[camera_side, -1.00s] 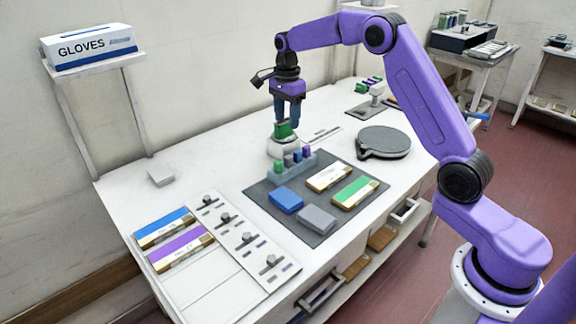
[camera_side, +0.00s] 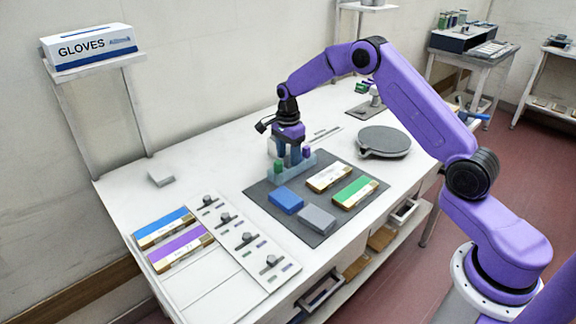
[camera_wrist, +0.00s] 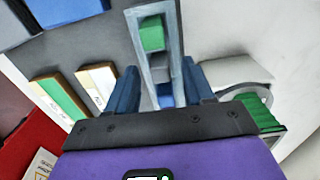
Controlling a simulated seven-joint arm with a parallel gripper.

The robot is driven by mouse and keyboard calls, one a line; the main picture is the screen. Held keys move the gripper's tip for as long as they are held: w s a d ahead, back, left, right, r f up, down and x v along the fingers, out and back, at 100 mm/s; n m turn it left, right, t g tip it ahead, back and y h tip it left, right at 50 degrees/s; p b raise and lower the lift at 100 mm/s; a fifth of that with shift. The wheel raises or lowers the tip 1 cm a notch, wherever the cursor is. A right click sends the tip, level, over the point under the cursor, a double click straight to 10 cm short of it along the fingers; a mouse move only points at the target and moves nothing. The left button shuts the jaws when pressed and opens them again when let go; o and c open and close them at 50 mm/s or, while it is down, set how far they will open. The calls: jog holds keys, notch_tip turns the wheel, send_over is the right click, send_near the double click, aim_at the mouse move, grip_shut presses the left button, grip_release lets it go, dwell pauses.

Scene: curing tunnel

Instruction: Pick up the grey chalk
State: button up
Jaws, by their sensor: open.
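The grey chalk (camera_wrist: 159,70) stands in a slot of the pale blue rack (camera_wrist: 134,30). In the wrist view it is between a green piece (camera_wrist: 152,33) and a blue piece (camera_wrist: 165,97). My gripper (camera_wrist: 160,72) is open, with one finger on each side of the rack around the grey chalk's slot. In the side view my gripper (camera_side: 293,160) is down at the rack (camera_side: 290,172) and hides the grey chalk. The green piece (camera_side: 278,166) and a purple piece (camera_side: 306,152) show on either side. I cannot tell whether the fingers touch anything.
A dark mat (camera_side: 262,187) in front bears a blue block (camera_side: 286,200), a grey block (camera_side: 316,218) and two boxes. A round grey plate (camera_side: 384,140) lies right. A pot with a ribbed green top (camera_wrist: 256,112) stands close beside my gripper.

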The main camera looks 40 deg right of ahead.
jog(key=shift+f, duration=0.2)
grip_shut()
jog(key=shift+r, duration=0.15)
